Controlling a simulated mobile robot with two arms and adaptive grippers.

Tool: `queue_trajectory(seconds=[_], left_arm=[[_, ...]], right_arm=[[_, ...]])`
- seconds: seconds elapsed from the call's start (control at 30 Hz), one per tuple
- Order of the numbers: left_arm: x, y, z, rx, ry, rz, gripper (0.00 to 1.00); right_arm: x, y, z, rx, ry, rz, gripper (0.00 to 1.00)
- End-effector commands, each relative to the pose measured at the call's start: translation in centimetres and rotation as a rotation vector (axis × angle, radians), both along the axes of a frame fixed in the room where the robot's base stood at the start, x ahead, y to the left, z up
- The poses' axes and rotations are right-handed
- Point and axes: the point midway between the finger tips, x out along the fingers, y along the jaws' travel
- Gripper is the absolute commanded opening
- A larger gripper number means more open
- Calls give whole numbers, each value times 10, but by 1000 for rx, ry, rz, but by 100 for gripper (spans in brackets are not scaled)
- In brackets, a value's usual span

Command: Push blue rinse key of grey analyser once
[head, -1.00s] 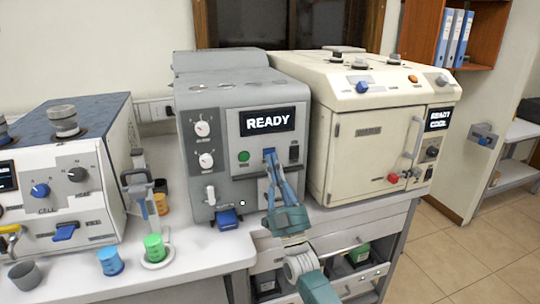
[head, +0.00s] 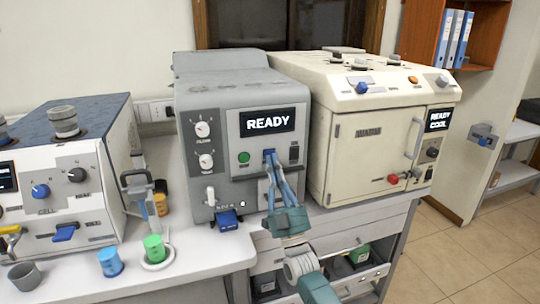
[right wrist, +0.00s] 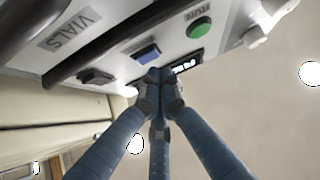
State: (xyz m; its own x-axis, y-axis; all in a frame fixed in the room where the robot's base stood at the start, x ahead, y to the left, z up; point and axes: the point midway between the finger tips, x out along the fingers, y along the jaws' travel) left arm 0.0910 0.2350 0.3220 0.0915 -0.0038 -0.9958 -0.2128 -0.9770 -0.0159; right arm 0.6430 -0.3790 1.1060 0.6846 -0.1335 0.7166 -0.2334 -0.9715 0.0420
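The grey analyser (head: 230,95) stands in the middle of the bench, its screen reading READY. Its blue key (head: 269,151) is on the front panel, between the green button (head: 243,157) and a dark switch (head: 294,153). My right gripper (head: 271,158) is at this key, fingers together and empty, partly hiding it. In the right wrist view, the blue key (right wrist: 147,53) shows just beyond the closed fingertips (right wrist: 160,76); the green RUN button (right wrist: 198,28) is to its right. I cannot tell whether the fingertips touch the key. My left gripper is out of view.
A cream oven-like machine (head: 370,155) stands close on the right, with a red-knobbed latch. A white and blue machine (head: 70,190) is on the left. Blue (head: 110,262) and green (head: 154,248) cups and a grey cup (head: 25,275) stand on the bench front.

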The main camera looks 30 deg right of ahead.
Motion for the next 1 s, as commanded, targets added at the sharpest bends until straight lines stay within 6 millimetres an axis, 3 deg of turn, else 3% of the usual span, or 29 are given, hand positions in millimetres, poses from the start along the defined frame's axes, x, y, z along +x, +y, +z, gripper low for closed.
queue_trajectory(seconds=[1.0], left_arm=[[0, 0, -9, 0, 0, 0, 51]], right_arm=[[12, -3, 0, 0, 0, 0, 0]])
